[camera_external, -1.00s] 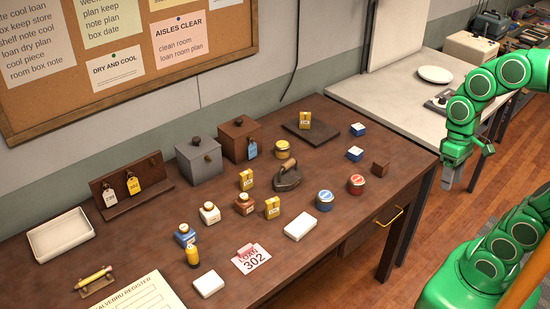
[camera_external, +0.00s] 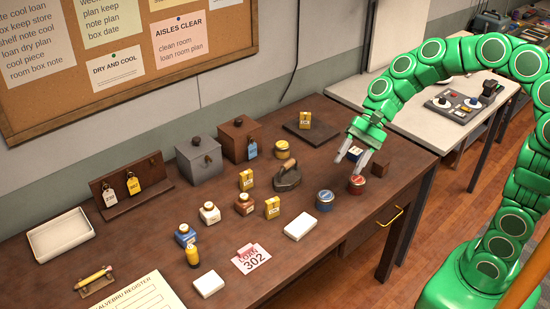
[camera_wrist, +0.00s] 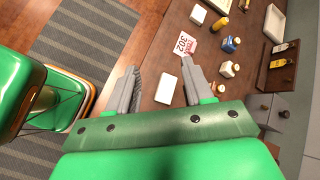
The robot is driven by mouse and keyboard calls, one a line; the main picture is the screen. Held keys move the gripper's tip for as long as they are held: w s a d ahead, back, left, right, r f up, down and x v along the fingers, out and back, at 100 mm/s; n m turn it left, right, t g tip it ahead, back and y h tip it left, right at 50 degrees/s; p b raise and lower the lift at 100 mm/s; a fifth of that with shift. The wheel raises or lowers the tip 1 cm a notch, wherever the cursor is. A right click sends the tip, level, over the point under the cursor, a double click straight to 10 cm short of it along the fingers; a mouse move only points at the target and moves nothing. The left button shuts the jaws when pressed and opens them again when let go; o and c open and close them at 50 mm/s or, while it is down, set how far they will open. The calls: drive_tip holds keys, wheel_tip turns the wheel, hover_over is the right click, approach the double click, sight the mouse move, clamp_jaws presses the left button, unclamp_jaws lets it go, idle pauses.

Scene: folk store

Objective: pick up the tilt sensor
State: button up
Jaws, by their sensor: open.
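No thing in view is plainly marked as the tilt sensor, and I cannot tell which it is. Among the small items on the brown table, a blue box with a pale top (camera_external: 356,151) shows partly behind my gripper (camera_external: 350,165). A brown cube (camera_external: 379,169) stands just right of the gripper, and a red-topped tin (camera_external: 356,185) is just below it in the picture. My gripper is open and empty, fingers pointing down above the table's right part. In the wrist view, a white block (camera_wrist: 167,90) shows between the spread fingers (camera_wrist: 160,72), apart from them.
A flat iron (camera_external: 287,178), a blue-topped tin (camera_external: 325,199) and several yellow packs (camera_external: 272,208) stand left of the gripper. A dark tray (camera_external: 297,132) is at the back. A pale bench (camera_external: 420,115) stands behind the table. The table's front right edge is clear.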

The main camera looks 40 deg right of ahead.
sight(266, 207)
drive_tip(key=w+a+f+m+t+y, duration=0.1)
drive_tip(key=w+a+m+t+y, duration=0.1)
drive_tip(key=w+m, duration=0.5)
drive_tip(key=w+a+f+m+t+y, duration=0.15)
drive_tip(key=w+m, duration=0.25)
drive_tip(key=w, duration=0.8)
drive_tip(key=shift+n+y, duration=0.25)
drive_tip(key=shift+n, duration=0.05)
drive_tip(key=f, duration=2)
drive_tip(key=shift+s+a, duration=0.25)
drive_tip(key=shift+x, duration=1.3)
drive_tip(key=shift+w+r+x, duration=0.1)
drive_tip(key=shift+w+x, duration=0.05)
drive_tip(key=shift+x, duration=1.15)
drive_tip(key=shift+w+r+x, duration=0.15)
drive_tip(key=shift+x, duration=1.15)
clamp_jaws()
